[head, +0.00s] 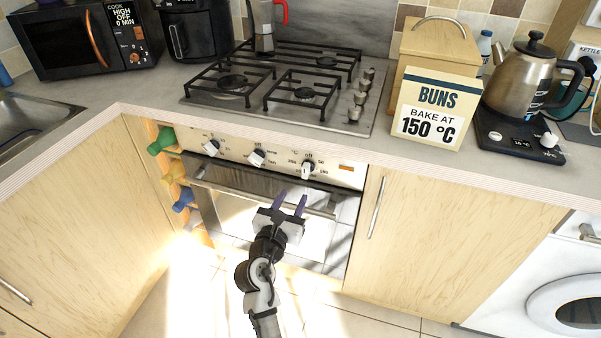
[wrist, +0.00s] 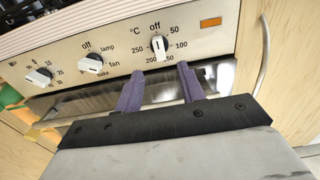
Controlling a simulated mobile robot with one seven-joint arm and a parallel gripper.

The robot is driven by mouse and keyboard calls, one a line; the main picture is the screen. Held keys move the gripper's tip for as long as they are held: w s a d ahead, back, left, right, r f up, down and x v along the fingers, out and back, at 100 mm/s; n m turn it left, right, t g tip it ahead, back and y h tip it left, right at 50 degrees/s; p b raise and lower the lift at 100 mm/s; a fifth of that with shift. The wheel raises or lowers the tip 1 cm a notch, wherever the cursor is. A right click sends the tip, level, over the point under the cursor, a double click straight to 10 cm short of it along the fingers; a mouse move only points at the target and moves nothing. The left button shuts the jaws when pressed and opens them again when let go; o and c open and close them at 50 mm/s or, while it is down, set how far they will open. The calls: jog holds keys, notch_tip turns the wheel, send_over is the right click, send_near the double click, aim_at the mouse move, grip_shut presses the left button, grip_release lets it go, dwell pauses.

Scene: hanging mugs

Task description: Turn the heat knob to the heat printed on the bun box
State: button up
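The bun box (head: 436,93) stands on the counter at the right of the hob and reads "BUNS, BAKE AT 150 °C". The heat knob (head: 308,169) is the white, rightmost knob on the oven panel. In the wrist view the heat knob (wrist: 158,47) stands about upright, with "off" above it and 50, 100, 200 and 250 readable around it; the number at its lower right is partly hidden. My gripper (head: 290,203) is open and empty, in front of the oven door, below the heat knob. Its purple fingers (wrist: 158,82) are apart and not touching the knob.
The mode knob (wrist: 92,65) and timer knob (wrist: 38,77) sit left of the heat knob. The oven door handle (head: 235,187) runs just under the panel. The counter edge (head: 400,160) overhangs above. A kettle (head: 522,75) stands right of the box.

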aim_at(304, 173)
jog(key=p+x, duration=0.1)
jog(key=x, duration=0.9)
jog(key=shift+w, duration=0.1)
grip_shut()
